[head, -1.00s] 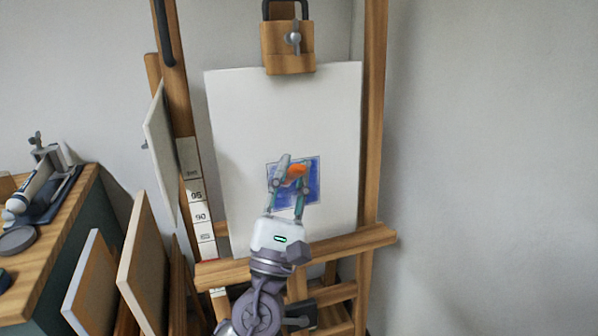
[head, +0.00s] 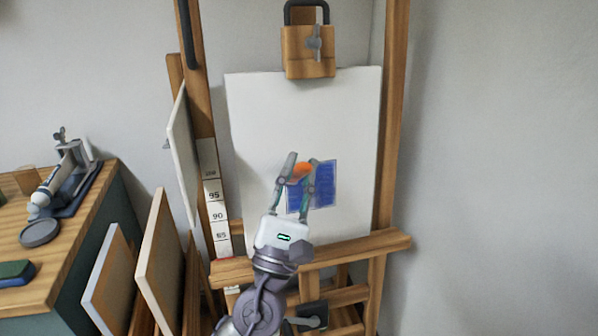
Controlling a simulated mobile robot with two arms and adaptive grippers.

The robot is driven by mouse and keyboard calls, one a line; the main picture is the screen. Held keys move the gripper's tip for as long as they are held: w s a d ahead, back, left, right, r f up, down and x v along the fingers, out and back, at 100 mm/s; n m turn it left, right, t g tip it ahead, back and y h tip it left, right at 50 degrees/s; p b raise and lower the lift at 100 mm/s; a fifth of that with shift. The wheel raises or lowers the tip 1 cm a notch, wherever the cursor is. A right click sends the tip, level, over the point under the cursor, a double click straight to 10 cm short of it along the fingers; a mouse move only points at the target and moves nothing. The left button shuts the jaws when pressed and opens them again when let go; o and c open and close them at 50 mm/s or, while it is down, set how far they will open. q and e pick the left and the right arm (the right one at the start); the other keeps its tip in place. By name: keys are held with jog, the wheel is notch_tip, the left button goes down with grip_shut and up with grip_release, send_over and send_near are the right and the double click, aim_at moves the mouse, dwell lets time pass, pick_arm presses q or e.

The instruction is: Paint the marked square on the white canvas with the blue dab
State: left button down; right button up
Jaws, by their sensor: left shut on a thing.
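The white canvas (head: 260,120) stands upright on a wooden easel. The marked square (head: 325,180) low on the canvas looks mostly covered in blue paint on the part I can see. My left gripper (head: 301,166) is in front of the square's left side and hides part of it. Its fingers are shut on an orange thing (head: 302,171), which I take to be the dab's body. The dab's painting face is hidden, and I cannot tell whether it touches the canvas. My right gripper is not in view.
A wooden clamp (head: 308,68) holds the canvas top. The easel ledge (head: 350,248) runs below it. At left, a wooden bench (head: 75,225) carries a grey round lid (head: 40,233) and a green-and-blue block (head: 16,272). Boards (head: 160,250) lean beside the easel. The right wall side is clear.

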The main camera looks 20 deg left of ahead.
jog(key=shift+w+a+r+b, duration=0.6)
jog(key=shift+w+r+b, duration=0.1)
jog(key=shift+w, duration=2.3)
pick_arm(q)
jog(key=w+d+r+p, duration=0.1)
jog(key=w+d, duration=0.5)
jog(key=d, duration=0.3)
jog(key=shift+w+r, duration=0.15)
jog(key=shift+w, duration=0.1)
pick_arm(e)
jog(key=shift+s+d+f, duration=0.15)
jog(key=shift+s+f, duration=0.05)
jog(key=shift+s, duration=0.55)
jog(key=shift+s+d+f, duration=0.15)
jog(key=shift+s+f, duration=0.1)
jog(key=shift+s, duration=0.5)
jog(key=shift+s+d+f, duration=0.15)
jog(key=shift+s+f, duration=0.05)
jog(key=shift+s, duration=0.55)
